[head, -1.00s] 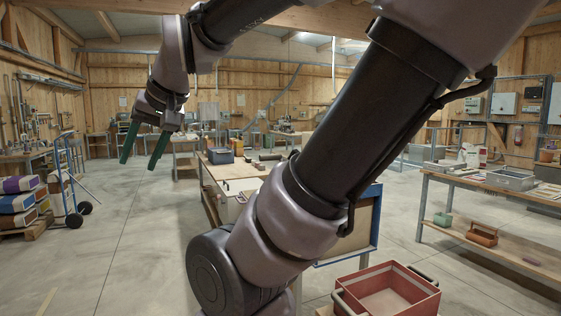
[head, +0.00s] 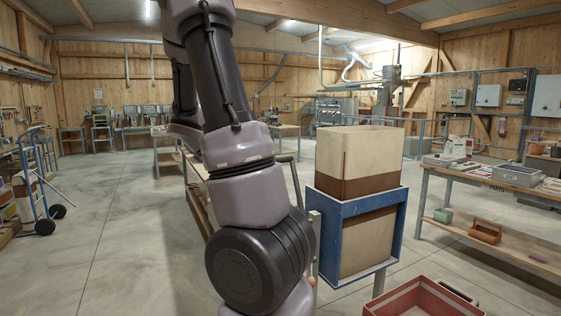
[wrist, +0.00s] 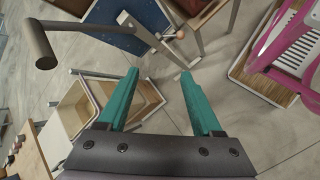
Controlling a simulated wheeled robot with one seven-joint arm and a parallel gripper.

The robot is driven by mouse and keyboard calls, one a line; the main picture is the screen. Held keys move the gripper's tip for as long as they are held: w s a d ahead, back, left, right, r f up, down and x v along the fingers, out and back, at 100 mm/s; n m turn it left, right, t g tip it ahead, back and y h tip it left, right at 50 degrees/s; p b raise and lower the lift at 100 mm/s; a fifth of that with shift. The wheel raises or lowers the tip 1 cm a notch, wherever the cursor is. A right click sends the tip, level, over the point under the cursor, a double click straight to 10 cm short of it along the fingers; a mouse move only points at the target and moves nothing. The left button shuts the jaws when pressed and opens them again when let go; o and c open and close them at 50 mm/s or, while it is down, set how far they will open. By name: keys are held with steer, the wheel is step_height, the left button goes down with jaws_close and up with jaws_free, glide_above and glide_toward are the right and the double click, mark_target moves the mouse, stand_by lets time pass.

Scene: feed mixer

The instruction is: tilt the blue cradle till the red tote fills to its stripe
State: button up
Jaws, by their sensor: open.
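The blue cradle (head: 332,236) stands upright right of my arm in the head view, holding a tall cream bin (head: 372,152) with a brown lower band. The red tote (head: 408,297) is at the bottom edge, partly cut off; a pale stripe runs inside its rim. Its fill level is not visible. In the wrist view, a metal lever (wrist: 140,30) with a dark round grip (wrist: 40,45) lies beyond my fingers, near a blue panel (wrist: 128,14). My gripper (wrist: 159,73) has its teal fingers apart with nothing between them, and is out of the head view.
A workbench (head: 480,180) with trays stands at the right. A hand truck (head: 35,185) stands at the left. A pink and white object (wrist: 292,45) is at the right of the wrist view. The floor (head: 120,240) left of my arm is clear.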

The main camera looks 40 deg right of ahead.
steer(key=w+d+r+n+g+h, duration=0.2)
steer(key=w+d+r+n+h, duration=0.1)
steer(key=w+d+n+h, duration=0.65)
steer(key=shift+m+h, duration=0.35)
steer(key=shift+m, duration=0.4)
steer(key=x, duration=1.2)
steer(key=shift+s+d+r, duration=0.15)
steer(key=shift+s+d, duration=0.1)
steer(key=shift+s, duration=0.15)
jaws_close()
